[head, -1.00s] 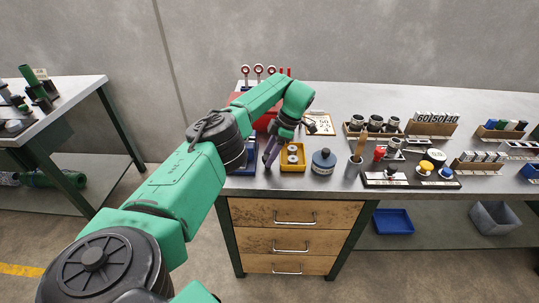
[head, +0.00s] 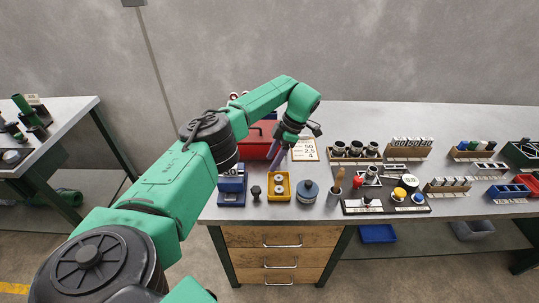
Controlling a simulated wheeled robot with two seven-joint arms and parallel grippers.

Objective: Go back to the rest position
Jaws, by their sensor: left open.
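My left arm reaches in from the lower left over the bench. My right gripper is out of the picture.
On the bench (head: 440,118) stand a blue fixture (head: 231,198), a black knob (head: 256,193), a blue-grey round container (head: 308,190), a cup with a brush (head: 334,197) and a black board with small parts (head: 352,208). A side table (head: 70,120) stands at left.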

